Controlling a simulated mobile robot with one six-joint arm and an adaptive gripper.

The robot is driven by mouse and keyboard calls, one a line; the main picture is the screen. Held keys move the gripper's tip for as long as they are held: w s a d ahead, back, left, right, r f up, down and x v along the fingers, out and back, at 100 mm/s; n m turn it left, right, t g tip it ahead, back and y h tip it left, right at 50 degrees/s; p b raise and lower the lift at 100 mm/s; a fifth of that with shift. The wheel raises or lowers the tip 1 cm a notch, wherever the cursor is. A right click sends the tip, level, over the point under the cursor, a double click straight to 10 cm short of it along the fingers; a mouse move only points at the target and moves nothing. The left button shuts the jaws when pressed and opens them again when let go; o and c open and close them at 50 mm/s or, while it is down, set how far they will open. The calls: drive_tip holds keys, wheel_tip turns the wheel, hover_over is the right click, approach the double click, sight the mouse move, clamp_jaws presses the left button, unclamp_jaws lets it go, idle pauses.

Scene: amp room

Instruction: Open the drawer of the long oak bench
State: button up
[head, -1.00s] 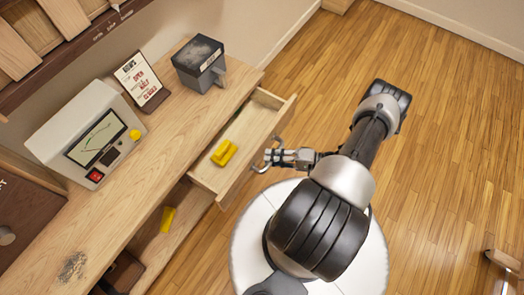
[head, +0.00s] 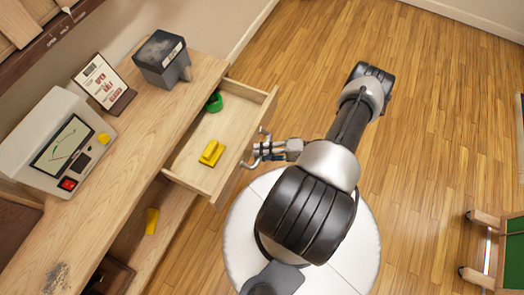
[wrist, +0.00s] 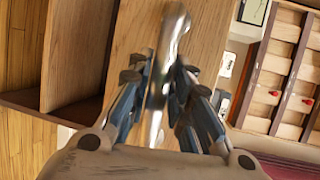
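The long oak bench (head: 122,157) runs along the left of the head view. Its drawer (head: 192,186) stands well out, with its inside showing. A yellow object (head: 212,153) and a green round object (head: 215,102) lie in it. My gripper (head: 259,149) is at the drawer's front. In the wrist view, the fingers of my gripper (wrist: 165,88) lie on both sides of the shiny metal handle (wrist: 172,45) and appear closed on it. The drawer front (wrist: 134,38) shows behind the handle.
A meter box (head: 45,150), a sign (head: 103,85) and a dark-topped grey box (head: 162,60) stand on the bench. Another yellow piece (head: 151,221) is on the lower shelf. Wooden floor (head: 435,120) is clear at right; a green-and-wood piece (head: 500,250) stands lower right.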

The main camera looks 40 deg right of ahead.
drive_tip(key=o, duration=0.3)
drive_tip(key=v, duration=1.2)
drive_tip(key=shift+r, duration=0.15)
